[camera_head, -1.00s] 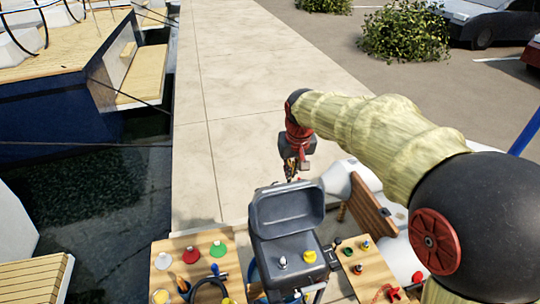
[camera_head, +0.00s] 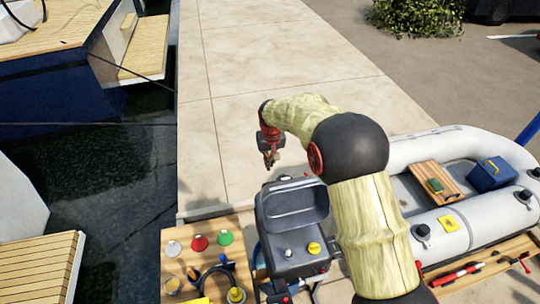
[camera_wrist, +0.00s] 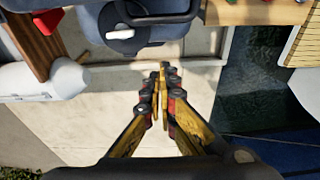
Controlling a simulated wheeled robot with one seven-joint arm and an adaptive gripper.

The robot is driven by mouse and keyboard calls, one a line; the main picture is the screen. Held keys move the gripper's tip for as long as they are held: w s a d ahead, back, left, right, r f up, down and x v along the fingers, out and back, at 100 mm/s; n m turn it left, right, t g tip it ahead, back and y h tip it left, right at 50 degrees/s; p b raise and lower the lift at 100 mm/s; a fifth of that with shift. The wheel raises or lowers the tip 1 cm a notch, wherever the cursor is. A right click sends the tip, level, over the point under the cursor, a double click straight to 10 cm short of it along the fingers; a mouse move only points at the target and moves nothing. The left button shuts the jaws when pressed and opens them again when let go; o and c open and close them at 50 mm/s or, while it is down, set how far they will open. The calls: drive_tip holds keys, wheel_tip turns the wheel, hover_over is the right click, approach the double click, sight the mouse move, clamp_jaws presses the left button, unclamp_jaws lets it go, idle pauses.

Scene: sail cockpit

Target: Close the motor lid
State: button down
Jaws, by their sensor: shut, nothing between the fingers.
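The motor lid (camera_head: 293,203) is a dark grey cover, standing open and tilted up at the back of the motor body (camera_head: 295,252). A grey knob (camera_head: 289,253) and a yellow cap (camera_head: 314,248) show on the motor's exposed top. My gripper (camera_head: 270,160) is behind the raised lid, above the pale dock and apart from the lid.
A wooden board (camera_head: 200,262) with coloured funnels and tools lies left of the motor. A grey inflatable boat (camera_head: 440,152) with a blue box (camera_head: 490,174) is at right. The paved dock (camera_head: 240,70) behind is clear.

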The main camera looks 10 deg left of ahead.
drive_tip(key=s, duration=0.1)
drive_tip(key=s+d+f, duration=0.1)
drive_tip(key=s+f+p, duration=0.1)
drive_tip(key=shift+s+d, duration=0.1)
drive_tip(key=shift+d, duration=0.15)
idle(0.6)
drive_tip(key=shift+s+d+r+t+b, duration=0.2)
drive_tip(key=shift+s+t+b, duration=0.2)
drive_tip(key=shift+b, duration=0.3)
